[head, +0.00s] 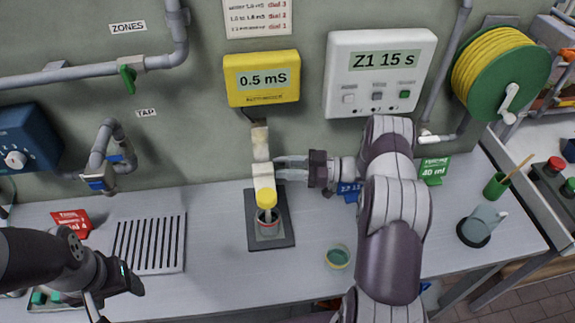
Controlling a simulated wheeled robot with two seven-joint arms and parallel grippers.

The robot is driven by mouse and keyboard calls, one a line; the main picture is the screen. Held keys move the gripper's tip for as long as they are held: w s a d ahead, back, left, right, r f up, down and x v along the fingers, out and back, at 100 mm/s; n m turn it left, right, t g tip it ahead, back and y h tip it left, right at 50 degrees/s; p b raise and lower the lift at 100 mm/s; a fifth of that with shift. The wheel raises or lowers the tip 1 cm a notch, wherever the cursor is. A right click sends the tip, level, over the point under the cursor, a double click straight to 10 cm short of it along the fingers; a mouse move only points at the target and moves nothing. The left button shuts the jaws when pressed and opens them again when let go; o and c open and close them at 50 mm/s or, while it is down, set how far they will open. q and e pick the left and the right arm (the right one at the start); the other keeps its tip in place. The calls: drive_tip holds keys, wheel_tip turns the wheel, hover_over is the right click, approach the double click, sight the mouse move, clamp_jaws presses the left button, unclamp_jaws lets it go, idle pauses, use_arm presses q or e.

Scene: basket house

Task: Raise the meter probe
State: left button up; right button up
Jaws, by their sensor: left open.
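The meter probe (265,198) has a yellow body and hangs from a beige jointed holder (261,142) below the yellow meter (262,78), which reads 0.5 mS. Its lower end is in a grey cup with a red rim (268,229) on a dark pad (284,238); how deep it sits is hidden. My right gripper (279,167) points left, its two fingers apart, with the tips just right of the holder above the yellow body. Whether they touch it I cannot tell. My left gripper (118,296) is open and empty at lower left, near the drain grate.
A slotted drain grate (150,243) lies left of the pad, with a tap (104,158) above. A small green cup (338,256) stands on the bench right of the pad. A grey jug (482,225) and green pot (496,186) stand far right. The white timer (378,74) reads Z1 15 s.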

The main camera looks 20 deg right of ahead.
drive_tip(key=shift+d, duration=0.1)
clamp_jaws()
wheel_tip(320, 180, up, 7)
drive_tip(key=p, duration=0.3)
drive_tip(key=shift+r, duration=0.35)
drive_tip(key=shift+w+d, duration=0.1)
drive_tip(key=shift+w, duration=0.05)
drive_tip(key=shift+r, duration=0.1)
unclamp_jaws()
drive_tip(key=shift+r, duration=0.1)
drive_tip(key=shift+s, duration=0.2)
